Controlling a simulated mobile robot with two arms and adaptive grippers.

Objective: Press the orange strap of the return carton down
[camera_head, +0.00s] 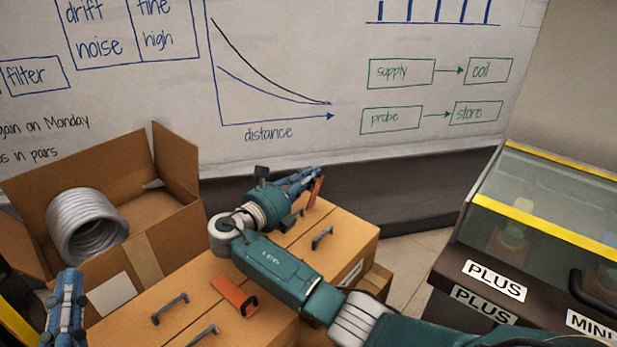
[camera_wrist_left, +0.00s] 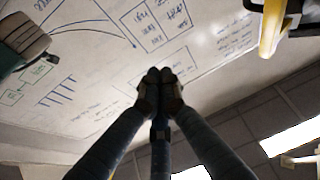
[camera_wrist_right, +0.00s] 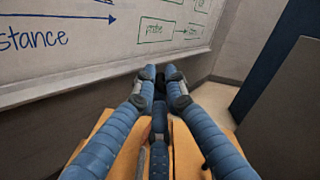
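One orange strap (camera_head: 233,294) lies on a closed brown carton (camera_head: 190,279), with a black clip at its end. Another orange strap (camera_head: 316,191) stands up from the carton top at the back, right beside my right gripper (camera_head: 303,180). My right gripper is low over that carton top; its fingertips come together in the right wrist view (camera_wrist_right: 164,74) with nothing seen between them. I cannot tell whether it touches the strap. My left gripper (camera_head: 70,285) points up at the lower left, away from both straps. Its fingertips meet, empty, in the left wrist view (camera_wrist_left: 160,77).
An open carton (camera_head: 187,221) with a grey coil (camera_head: 87,224) stands at the left. Black handles (camera_head: 170,309) stick up from the closed cartons. A dark-based glass case (camera_head: 545,200) with yellow edges stands at the right. A whiteboard (camera_head: 300,60) is behind.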

